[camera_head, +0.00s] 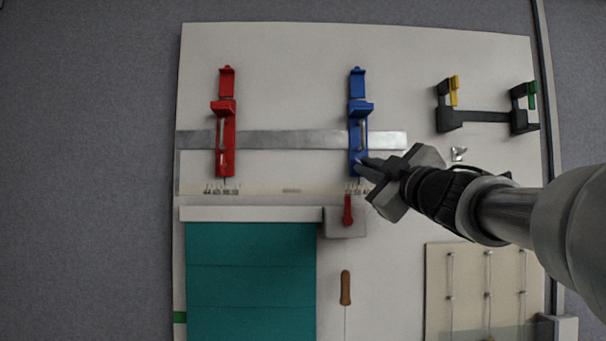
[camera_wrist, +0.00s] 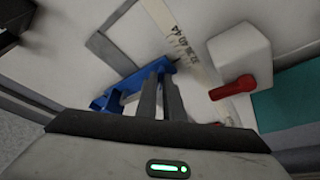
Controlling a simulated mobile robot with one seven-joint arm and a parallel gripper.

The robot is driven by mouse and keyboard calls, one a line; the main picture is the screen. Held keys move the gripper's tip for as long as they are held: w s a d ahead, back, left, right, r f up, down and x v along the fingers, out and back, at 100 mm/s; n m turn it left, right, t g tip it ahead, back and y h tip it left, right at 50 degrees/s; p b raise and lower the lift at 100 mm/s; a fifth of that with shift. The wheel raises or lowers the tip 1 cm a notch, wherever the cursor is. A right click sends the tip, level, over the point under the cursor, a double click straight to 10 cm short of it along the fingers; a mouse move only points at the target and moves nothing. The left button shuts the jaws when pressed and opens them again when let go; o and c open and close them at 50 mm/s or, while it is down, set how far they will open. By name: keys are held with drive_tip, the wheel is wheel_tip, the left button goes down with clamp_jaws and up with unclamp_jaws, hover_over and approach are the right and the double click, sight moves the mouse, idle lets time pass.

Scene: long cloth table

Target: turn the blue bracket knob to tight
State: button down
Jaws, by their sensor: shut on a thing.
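The blue bracket (camera_head: 357,115) stands upright on the pale board in the head view, across the right part of a flat metal bar (camera_head: 290,141). My gripper (camera_head: 364,167) comes in from the right, its fingertips at the bracket's lower end. In the wrist view the blue bracket (camera_wrist: 118,92) lies behind and left of my gripper's fingers (camera_wrist: 160,85), which are close together. My gripper is shut on the blue bracket's knob, which the fingers hide. A printed scale (camera_head: 356,188) sits just below the bracket; the knob's setting cannot be read.
A red bracket (camera_head: 226,125) stands left on the same bar. Below my gripper is a pale box (camera_head: 344,229) with a red lever (camera_head: 348,210). A teal panel (camera_head: 250,280) is lower left. A black holder (camera_head: 480,117) with yellow and green clips is upper right.

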drive_tip(key=m+b, duration=0.1)
drive_tip(key=m+t+h+b, duration=0.1)
drive_tip(key=m, duration=0.1)
drive_tip(key=m+h+b, duration=0.1)
drive_tip(key=m, duration=0.1)
drive_tip(key=shift+a+f+t, duration=0.25)
drive_tip(key=shift+f+t, duration=0.05)
drive_tip(key=m+h+b, duration=0.1)
drive_tip(key=m+b, duration=0.2)
drive_tip(key=b, duration=0.1)
drive_tip(key=shift+s+a+f+m+t+h, duration=0.1)
drive_tip(key=shift+a+f+m+t+h, duration=0.1)
drive_tip(key=shift+m+t+h, duration=0.15)
drive_tip(key=m+h+b, duration=0.1)
drive_tip(key=m+b, duration=0.2)
drive_tip(key=b, duration=0.1)
drive_tip(key=shift+r+h, duration=0.2)
drive_tip(key=shift+h, duration=0.15)
drive_tip(key=shift+r+m+b, duration=0.1)
drive_tip(key=shift+m+b, duration=0.25)
drive_tip(key=shift+b, duration=0.25)
drive_tip(key=shift+r+m+h+b, duration=0.25)
drive_tip(key=shift+m+h+b, duration=0.15)
drive_tip(key=shift+b, duration=0.2)
drive_tip(key=c, duration=2.2)
unclamp_jaws()
drive_tip(key=shift+o, duration=0.2)
drive_tip(key=shift+f, duration=0.1)
drive_tip(key=shift+f, duration=0.1)
